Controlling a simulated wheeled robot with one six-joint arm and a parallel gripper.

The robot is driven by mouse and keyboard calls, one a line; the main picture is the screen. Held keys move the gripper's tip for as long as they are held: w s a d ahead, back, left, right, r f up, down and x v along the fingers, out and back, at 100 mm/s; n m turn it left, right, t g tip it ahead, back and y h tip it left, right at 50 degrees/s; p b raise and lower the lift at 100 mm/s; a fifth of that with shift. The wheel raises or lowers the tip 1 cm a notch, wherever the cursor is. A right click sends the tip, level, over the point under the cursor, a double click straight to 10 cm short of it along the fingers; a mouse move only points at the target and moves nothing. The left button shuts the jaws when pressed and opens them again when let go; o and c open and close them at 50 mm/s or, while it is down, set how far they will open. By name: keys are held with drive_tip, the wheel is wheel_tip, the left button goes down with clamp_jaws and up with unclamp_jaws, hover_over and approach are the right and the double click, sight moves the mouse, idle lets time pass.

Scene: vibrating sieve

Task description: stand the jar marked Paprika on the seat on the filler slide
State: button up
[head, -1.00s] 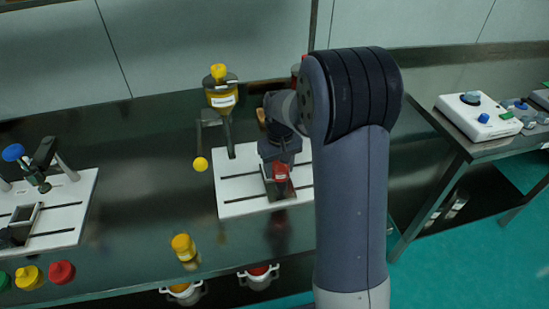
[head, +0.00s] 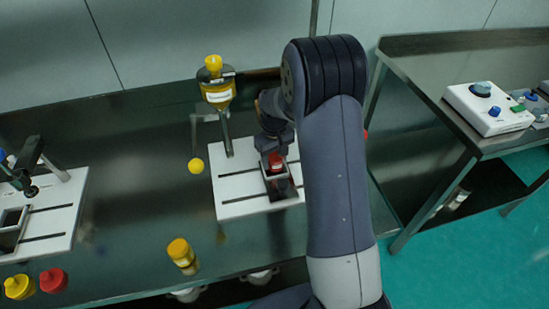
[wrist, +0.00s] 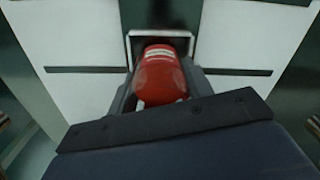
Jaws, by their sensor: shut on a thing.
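The red jar (head: 276,161) is held at the white-based filler station (head: 238,208) in the head view. Its label is too small to read. In the wrist view the red jar (wrist: 160,75) lies between the dark fingers of my gripper (wrist: 162,92), which is shut on it. A pale-edged square seat (wrist: 160,33) shows around the jar's far end. The jar is at or over this seat; I cannot tell whether it rests on it. My arm hides part of the station.
A yellow hopper (head: 217,92) and a yellow ball knob (head: 195,166) stand left of the jar. A yellow jar (head: 181,252) is on the bench in front. Another white-based station (head: 60,225) is at left. A control box (head: 488,108) sits on the right table.

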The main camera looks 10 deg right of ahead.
drive_tip(key=shift+f, duration=0.25)
drive_tip(key=shift+f, duration=0.1)
drive_tip(key=o, duration=1.1)
drive_tip(key=shift+c, duration=0.2)
wheel_tip(320, 180, up, 12)
